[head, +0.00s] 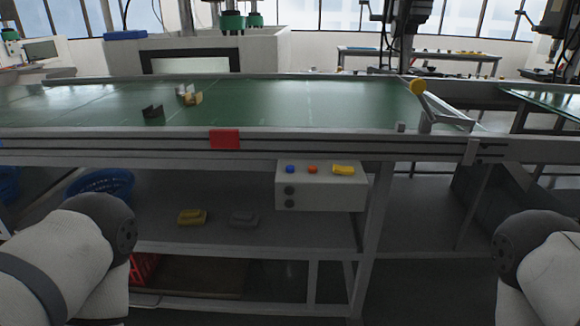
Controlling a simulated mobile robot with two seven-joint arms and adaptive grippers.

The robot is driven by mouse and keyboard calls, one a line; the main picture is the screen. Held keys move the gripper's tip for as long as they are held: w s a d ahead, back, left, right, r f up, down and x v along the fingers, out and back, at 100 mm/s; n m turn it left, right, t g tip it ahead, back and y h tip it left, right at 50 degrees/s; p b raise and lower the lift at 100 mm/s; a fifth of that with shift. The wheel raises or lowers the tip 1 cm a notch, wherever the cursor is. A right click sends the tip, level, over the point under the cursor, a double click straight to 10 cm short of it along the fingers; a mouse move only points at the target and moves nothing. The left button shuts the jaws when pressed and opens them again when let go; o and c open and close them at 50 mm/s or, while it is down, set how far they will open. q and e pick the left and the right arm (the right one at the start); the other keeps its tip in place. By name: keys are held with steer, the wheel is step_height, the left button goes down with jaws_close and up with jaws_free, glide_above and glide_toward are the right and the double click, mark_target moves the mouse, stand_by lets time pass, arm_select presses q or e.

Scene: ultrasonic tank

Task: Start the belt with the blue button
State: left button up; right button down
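The blue button (290,169) sits on top of a light grey control box (320,192) under the belt's front edge. A red-orange button (312,169) and a yellow part (343,169) are to its right on the same box. The green belt (300,105) runs across the view above the box. My arms show only as links at the lower left and lower right. Neither gripper is in the picture, and nothing of mine touches the box.
A dark bracket (153,112) and tan pieces (193,98) lie on the belt's left part. A red plate (225,139) is on the front rail. A shelf (290,234) below bears a yellow block (192,216) and a grey block (243,217). A blue basket (103,186) stands left.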

arm_select(q)
jaws_close()
stand_by(1.1)
